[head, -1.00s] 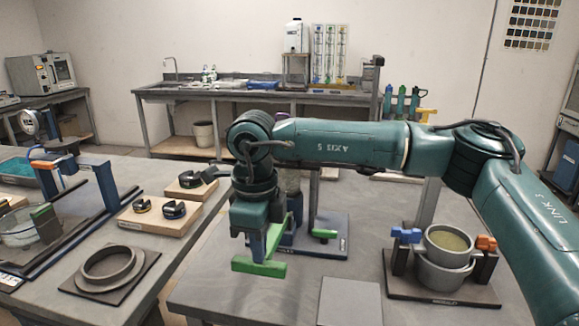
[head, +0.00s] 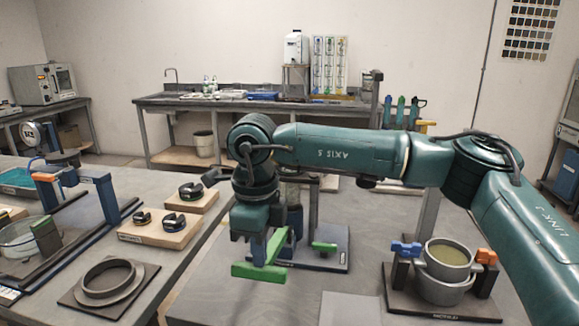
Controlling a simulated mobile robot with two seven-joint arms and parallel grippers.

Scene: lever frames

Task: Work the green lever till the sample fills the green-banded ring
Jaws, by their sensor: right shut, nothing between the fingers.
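The green lever (head: 259,271) shows as a bright green bar with a short upright part, low in front of my right wrist. My right gripper (head: 254,243) points down just above and behind this bar; it is shut and empty. I cannot tell whether it touches the bar. The lever's stand has a dark base plate (head: 335,262) with a second small green piece (head: 323,246) on it. My arm hides much of the stand, and I cannot make out the green-banded ring or the sample in it. My left gripper is out of view.
On the right stands a frame with a filled grey cup (head: 449,252), a blue clamp (head: 406,248) and an orange clamp (head: 486,257). A grey ring (head: 108,280) and wooden blocks (head: 158,234) lie on the left table. A flat grey plate (head: 351,309) lies at the front.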

